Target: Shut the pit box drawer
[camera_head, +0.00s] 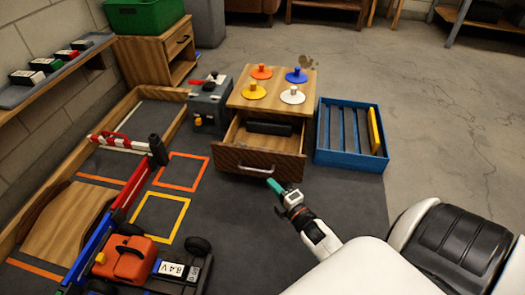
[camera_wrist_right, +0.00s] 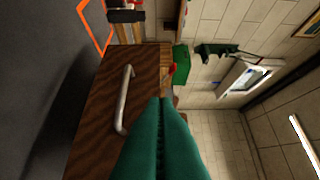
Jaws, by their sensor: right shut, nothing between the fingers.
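The pit box (camera_head: 243,105) is a small wooden cabinet with coloured knobs on its top. Its drawer (camera_head: 258,162) is pulled out toward me, and a dark block (camera_head: 269,128) lies inside. The metal drawer handle (camera_head: 256,171) is on the dark wood front and also shows in the right wrist view (camera_wrist_right: 124,100). My right gripper (camera_head: 272,184) is shut and empty, with green fingertips just in front of the drawer's lower right part. In the right wrist view the shut fingers point at the drawer front, beside the handle; I cannot tell whether they touch. My left gripper is not in view.
A blue slatted tray (camera_head: 322,156) stands right of the pit box. A grey toolbox (camera_head: 208,104) stands at its left. The racecar (camera_head: 130,260) and a ramp (camera_head: 68,222) are at the lower left. Dark mat lies clear in front of the drawer.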

